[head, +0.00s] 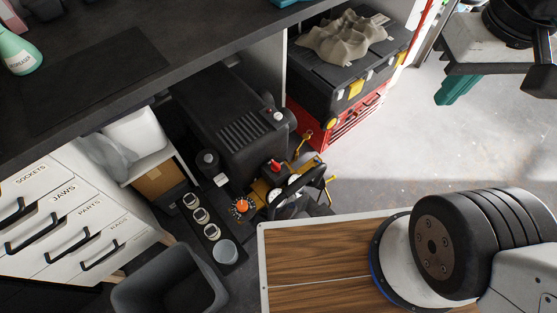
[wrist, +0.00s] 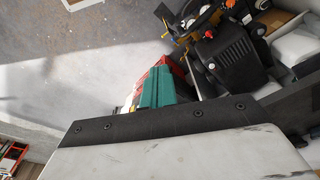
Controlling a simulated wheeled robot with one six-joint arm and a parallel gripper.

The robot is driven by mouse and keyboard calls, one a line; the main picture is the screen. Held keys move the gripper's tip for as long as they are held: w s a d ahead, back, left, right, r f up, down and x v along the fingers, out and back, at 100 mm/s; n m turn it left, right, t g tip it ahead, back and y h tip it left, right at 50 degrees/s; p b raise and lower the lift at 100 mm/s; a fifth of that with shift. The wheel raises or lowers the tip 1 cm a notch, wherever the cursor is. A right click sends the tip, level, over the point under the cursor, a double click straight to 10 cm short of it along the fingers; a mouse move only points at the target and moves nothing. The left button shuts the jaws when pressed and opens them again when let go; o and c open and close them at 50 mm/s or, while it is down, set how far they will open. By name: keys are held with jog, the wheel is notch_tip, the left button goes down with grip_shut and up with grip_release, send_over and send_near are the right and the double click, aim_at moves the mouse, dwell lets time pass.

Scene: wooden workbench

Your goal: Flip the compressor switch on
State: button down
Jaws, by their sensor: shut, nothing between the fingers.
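The black compressor (head: 238,130) stands on the floor under the workbench. Its front end has a red knob (head: 275,166), an orange knob (head: 241,205) and dial gauges; a small red part (head: 268,111) sits on its top. I cannot tell which part is the switch or how it is set. The compressor also shows at the upper right of the wrist view (wrist: 235,60). My gripper (head: 445,98), with teal fingers, is shut and empty at the upper right, well apart from the compressor. The teal fingers also show in the wrist view (wrist: 157,82).
A red tool chest (head: 345,125) with a black case (head: 350,80) on top stands beside the compressor. White labelled drawers (head: 70,215) and a grey bin (head: 170,290) are at the left. The bench top (head: 90,80) overhangs the compressor. Open floor (head: 430,150) lies to the right.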

jog(key=w+a+f+m+g+y, duration=0.2)
jog(key=w+a+f, duration=0.1)
jog(key=w+f, duration=0.55)
jog(key=w+a+f+m+g+y, duration=0.25)
jog(key=w+a+f, duration=0.2)
jog(key=w, duration=0.75)
jog(key=w+a+f+m+g+y, duration=0.1)
jog(key=w+f+m, duration=0.1)
jog(key=f, duration=1.3)
jog(key=w+a+f+m+g+y, duration=0.1)
jog(key=w+f+m+y, duration=0.1)
jog(key=f, duration=1.3)
jog(key=w+m, duration=0.1)
jog(key=m, duration=0.1)
jog(key=shift+w+a+m, duration=0.3)
jog(key=shift+a+m, duration=0.05)
jog(key=shift+a, duration=0.05)
